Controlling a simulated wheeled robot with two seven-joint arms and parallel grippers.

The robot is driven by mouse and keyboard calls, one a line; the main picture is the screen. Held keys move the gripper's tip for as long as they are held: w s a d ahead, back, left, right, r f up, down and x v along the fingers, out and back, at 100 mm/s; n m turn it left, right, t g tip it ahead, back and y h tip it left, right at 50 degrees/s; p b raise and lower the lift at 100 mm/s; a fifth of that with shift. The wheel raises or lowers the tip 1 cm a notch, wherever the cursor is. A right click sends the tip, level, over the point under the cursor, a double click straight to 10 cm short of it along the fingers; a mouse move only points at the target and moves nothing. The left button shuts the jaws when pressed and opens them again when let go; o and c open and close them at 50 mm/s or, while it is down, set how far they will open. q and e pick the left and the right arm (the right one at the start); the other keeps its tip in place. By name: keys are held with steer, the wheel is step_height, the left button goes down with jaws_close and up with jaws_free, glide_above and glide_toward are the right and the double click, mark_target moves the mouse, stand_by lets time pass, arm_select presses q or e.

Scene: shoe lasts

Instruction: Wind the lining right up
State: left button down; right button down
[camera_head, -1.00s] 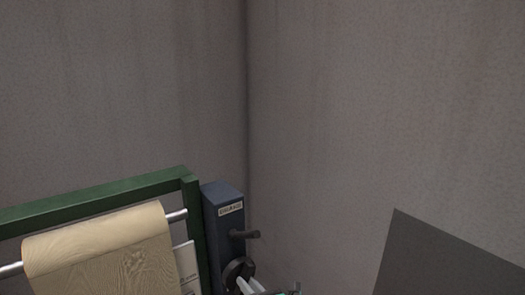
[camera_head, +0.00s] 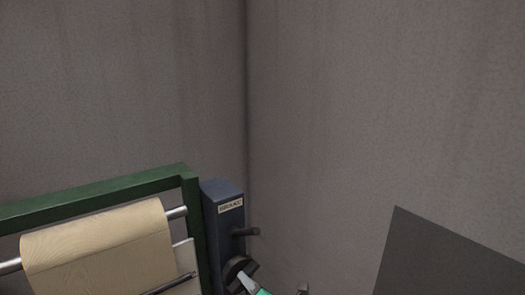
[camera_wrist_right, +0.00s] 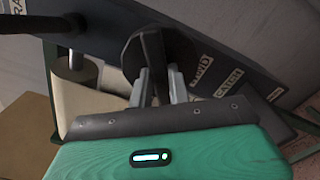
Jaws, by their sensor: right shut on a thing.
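The lining (camera_head: 100,245) is a beige grained sheet hanging from a metal roller (camera_head: 177,212) in a green frame. A dark bar (camera_head: 168,284) crosses low at its right side. Beside the frame stands a blue-grey box (camera_head: 222,205) with a dark peg handle (camera_head: 246,232) and a black knob (camera_head: 236,268) below it. My right gripper (camera_head: 246,284) is at the knob; the right wrist view shows its two grey fingers (camera_wrist_right: 159,88) shut on the black knob (camera_wrist_right: 160,50). My left gripper is out of view.
Plain grey walls meet in a corner behind. A dark grey panel (camera_head: 440,255) stands at the lower right. The right wrist view shows a label reading CATCH (camera_wrist_right: 229,84) on the box and a pale roll (camera_wrist_right: 85,95) close by.

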steer(key=shift+m, duration=0.6)
steer(key=m, duration=0.3)
steer(key=shift+m, duration=0.6)
steer(key=c, duration=1.7)
jaws_free()
steer(key=shift+m, duration=0.6)
steer(key=o, duration=0.5)
steer(key=shift+c, duration=0.2)
steer(key=shift+p, duration=0.3)
